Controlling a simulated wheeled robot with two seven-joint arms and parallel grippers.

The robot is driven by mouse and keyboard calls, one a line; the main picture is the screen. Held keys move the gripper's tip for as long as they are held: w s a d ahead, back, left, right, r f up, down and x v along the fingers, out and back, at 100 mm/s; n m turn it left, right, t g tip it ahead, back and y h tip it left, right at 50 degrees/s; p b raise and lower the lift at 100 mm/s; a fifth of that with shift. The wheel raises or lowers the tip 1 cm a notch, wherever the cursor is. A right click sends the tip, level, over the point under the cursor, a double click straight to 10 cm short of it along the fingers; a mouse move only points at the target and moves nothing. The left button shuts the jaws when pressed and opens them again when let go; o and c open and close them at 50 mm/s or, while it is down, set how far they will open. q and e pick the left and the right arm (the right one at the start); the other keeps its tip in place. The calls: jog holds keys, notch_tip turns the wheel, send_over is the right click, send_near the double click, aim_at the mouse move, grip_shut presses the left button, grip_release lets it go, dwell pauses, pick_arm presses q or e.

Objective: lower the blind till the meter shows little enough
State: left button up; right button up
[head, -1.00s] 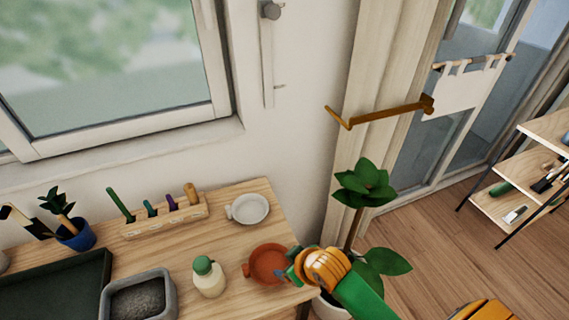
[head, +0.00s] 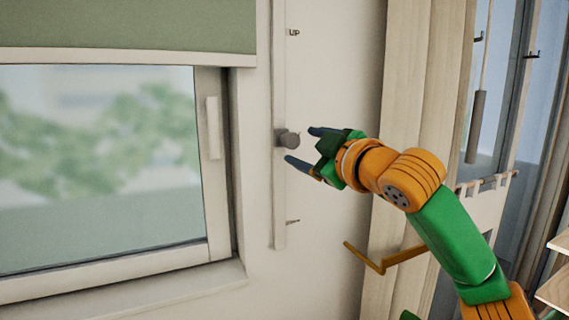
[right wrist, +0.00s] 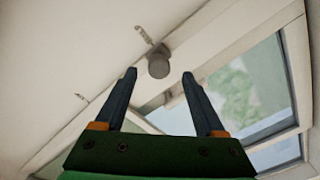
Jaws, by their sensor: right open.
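The green blind (head: 120,25) with a pale bottom bar covers the top of the window (head: 100,165); the glass below is bare. A grey knob (head: 288,138) sits about midway on a vertical wall track (head: 279,195), with "UP" marked near its upper part. My right gripper (head: 303,145) is open, its fingers pointing at the knob from the right. In the right wrist view, the knob (right wrist: 158,64) appears beyond and between the open fingertips (right wrist: 159,78), not clasped. No meter is visible. My left gripper is out of view.
A brown wall bracket (head: 382,262) sticks out below my right forearm. Pale curtain folds (head: 405,110) hang behind the arm. The wall around the track is clear. Shelf edges (head: 560,265) show at the far right.

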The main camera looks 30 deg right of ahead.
aim_at(294, 142)
jog(key=w+p, duration=0.1)
jog(key=w, duration=0.1)
jog(key=w+p, duration=0.2)
jog(key=w, duration=0.1)
jog(key=shift+w+r+p, duration=0.35)
jog(key=shift+r, duration=0.05)
jog(key=shift+w+f, duration=0.2)
jog(key=shift+w, duration=0.25)
grip_shut()
dwell(0.5)
